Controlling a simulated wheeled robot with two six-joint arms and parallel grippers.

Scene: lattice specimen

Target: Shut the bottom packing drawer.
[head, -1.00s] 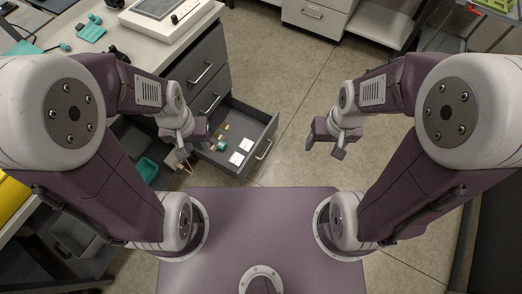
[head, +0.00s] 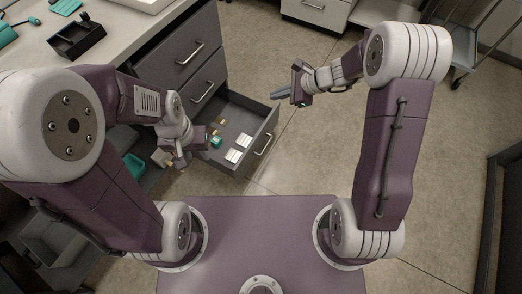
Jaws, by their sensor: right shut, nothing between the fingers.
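The bottom packing drawer (head: 264,127) stands pulled out of the dark grey cabinet under the bench. Its handle (head: 263,144) is on the front panel, facing right. Inside lie white cards (head: 238,147), a teal item (head: 215,141) and small tan pieces. My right gripper (head: 278,94) is shut and empty. Its tip shows by the far corner of the drawer front; I cannot tell whether it touches. My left gripper (head: 177,160) is at the near left of the drawer, partly over its near side in the picture; its jaw opening is unclear.
Two closed drawers, an upper one (head: 180,58) and a middle one (head: 205,88), sit above the open one. The bench top (head: 120,45) holds a black tray (head: 77,38) and teal items. Floor (head: 310,150) right of the drawer is clear. A cart (head: 465,50) stands far right.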

